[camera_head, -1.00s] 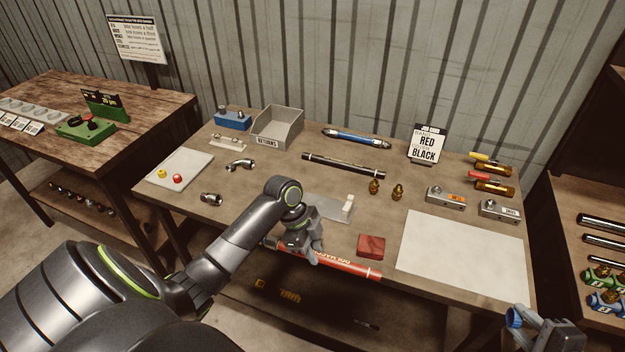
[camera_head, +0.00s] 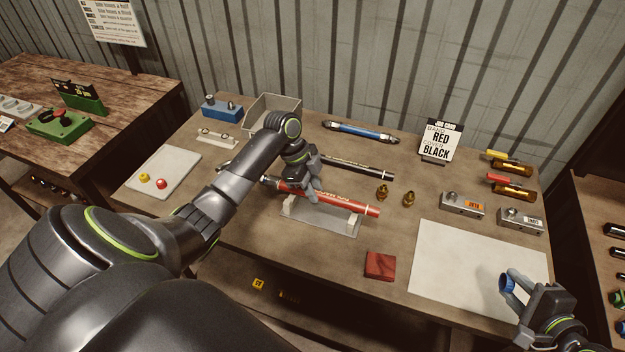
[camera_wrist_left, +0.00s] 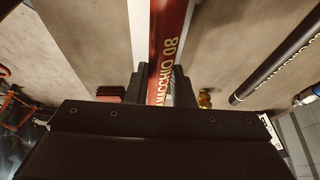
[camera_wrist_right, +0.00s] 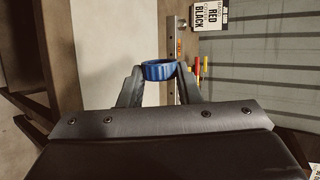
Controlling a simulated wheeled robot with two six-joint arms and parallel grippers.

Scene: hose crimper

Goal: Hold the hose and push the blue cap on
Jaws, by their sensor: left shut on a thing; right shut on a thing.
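The red hose (camera_head: 345,200) is a straight tube with pale lettering, lying roughly level over the grey hose stand (camera_head: 320,216); I cannot tell whether it touches the stand. My left gripper (camera_head: 308,190) is shut around the hose near its middle, and the hose also shows between the fingers in the left wrist view (camera_wrist_left: 165,60). The blue cap (camera_head: 507,284) is a short ring, held in my right gripper (camera_head: 512,288) at the front right, over the white mat's edge. The cap also shows between the fingertips in the right wrist view (camera_wrist_right: 159,70). Cap and hose are well apart.
A black hose (camera_head: 365,168) lies behind the red one. Brass fittings (camera_head: 382,192), a red block (camera_head: 380,265) and metal blocks (camera_head: 462,204) stand to the right. The white mat (camera_head: 460,265) is bare. A grey bin (camera_head: 272,112) and job card (camera_head: 440,142) stand at the back.

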